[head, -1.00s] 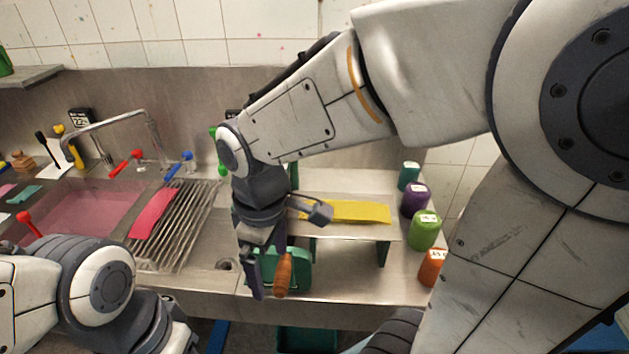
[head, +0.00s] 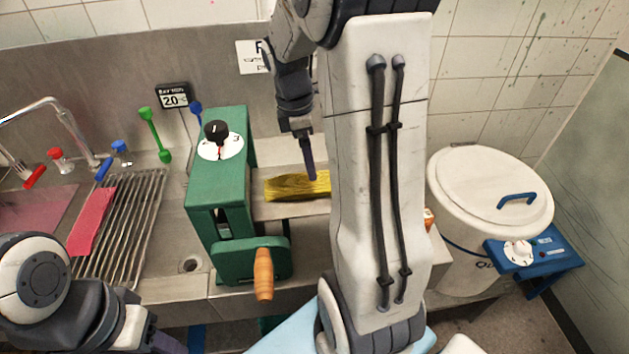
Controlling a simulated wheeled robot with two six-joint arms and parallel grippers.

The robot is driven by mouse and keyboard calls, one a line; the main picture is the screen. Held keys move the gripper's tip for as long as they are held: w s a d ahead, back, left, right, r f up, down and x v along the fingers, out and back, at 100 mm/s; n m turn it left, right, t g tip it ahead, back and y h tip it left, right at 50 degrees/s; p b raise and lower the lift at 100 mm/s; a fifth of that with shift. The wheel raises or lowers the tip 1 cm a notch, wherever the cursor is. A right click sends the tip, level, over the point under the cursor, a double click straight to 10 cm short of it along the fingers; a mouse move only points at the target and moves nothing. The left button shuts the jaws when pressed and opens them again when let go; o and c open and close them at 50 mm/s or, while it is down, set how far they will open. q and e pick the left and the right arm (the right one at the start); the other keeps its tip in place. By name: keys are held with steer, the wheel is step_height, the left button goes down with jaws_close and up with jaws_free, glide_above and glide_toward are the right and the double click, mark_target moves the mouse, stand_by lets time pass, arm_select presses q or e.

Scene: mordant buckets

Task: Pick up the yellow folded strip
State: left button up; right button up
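The yellow folded strip (head: 284,188) lies on a metal shelf just right of the green hand-cranked machine (head: 222,200). Its right end is cut off by my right arm. My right gripper (head: 309,165) points down over the strip from behind, and one dark finger shows with its tip at or just above the strip. The other finger is not clear, so I cannot tell its opening or whether it touches. My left gripper (head: 165,343) is low at the bottom left, partly out of frame, away from the strip.
The machine's wooden crank handle (head: 264,274) sticks out at the front. A red strip (head: 92,221) lies on the drying rack (head: 125,225) at left. A white lidded bucket (head: 485,200) and blue control box (head: 533,251) stand at right.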

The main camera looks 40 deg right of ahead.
mark_target(316, 183)
steer(key=shift+s+d+f+p, duration=0.15)
steer(key=shift+f+p, duration=0.05)
steer(key=shift+f, duration=0.8)
steer(key=shift+s+d+f+p, duration=0.15)
steer(key=shift+s+f+p, duration=0.05)
steer(key=shift+f, duration=0.85)
steer(key=shift+s+d+f+p, duration=0.15)
steer(key=shift+f+p, duration=0.05)
steer(key=shift+f, duration=0.8)
steer(key=c, duration=1.2)
steer(key=shift+o, duration=0.2)
steer(key=shift+r, duration=0.1)
